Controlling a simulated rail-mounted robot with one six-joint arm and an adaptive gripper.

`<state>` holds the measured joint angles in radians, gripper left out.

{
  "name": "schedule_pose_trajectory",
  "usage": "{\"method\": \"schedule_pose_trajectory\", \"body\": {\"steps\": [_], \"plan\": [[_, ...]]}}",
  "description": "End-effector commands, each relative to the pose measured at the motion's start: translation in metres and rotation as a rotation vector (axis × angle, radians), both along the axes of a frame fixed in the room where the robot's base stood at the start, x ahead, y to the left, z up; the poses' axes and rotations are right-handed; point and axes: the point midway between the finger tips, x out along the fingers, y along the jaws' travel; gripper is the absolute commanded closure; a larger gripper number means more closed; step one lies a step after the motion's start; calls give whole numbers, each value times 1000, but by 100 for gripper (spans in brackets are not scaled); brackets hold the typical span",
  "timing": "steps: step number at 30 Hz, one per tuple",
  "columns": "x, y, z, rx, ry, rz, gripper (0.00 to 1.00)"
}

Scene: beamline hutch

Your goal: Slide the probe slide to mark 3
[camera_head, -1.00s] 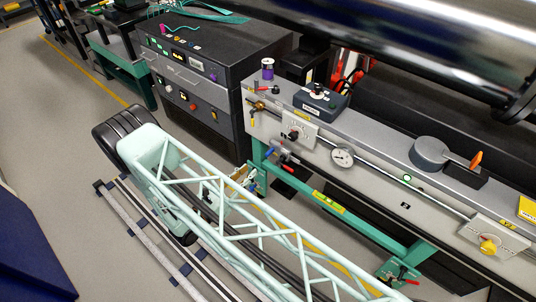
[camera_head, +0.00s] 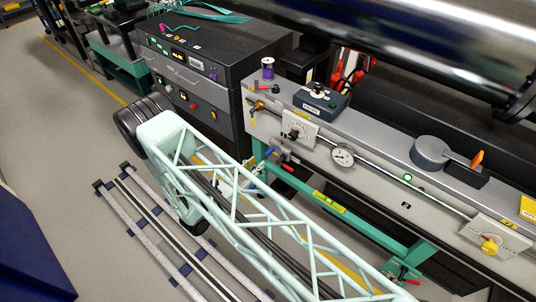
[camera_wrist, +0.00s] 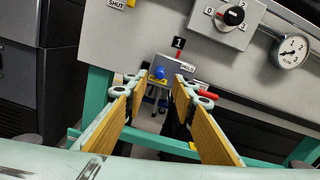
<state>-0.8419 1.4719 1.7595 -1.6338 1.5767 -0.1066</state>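The probe slide (camera_wrist: 176,70) is a grey block with a blue knob (camera_wrist: 159,72) and a red lever, on the front panel of the bench. A black plate marked 1 (camera_wrist: 178,43) sits just above it. In the head view the slide (camera_head: 281,153) is near the bench's left end. My gripper (camera_wrist: 159,88) is open, its two yellow-faced fingers spread to either side of the knob in the wrist view. I see nothing between them in contact, and cannot tell the remaining depth. In the head view my arm's lattice partly hides the gripper. No mark 3 is legible.
Above the slide are a rotary dial plate (camera_head: 300,132) and a round gauge (camera_head: 342,157). A small black plate (camera_head: 406,205) is farther right on the panel. A green frame leg (camera_wrist: 97,92) stands left of the slide; a yellow knob box (camera_head: 490,244) is far right.

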Motion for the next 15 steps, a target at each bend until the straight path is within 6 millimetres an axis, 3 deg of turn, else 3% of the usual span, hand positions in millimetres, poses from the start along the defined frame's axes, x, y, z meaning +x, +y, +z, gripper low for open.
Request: {"method": "schedule_pose_trajectory", "body": {"steps": [15], "plan": [[43, -34, 0, 1, -1, -2, 75]]}}
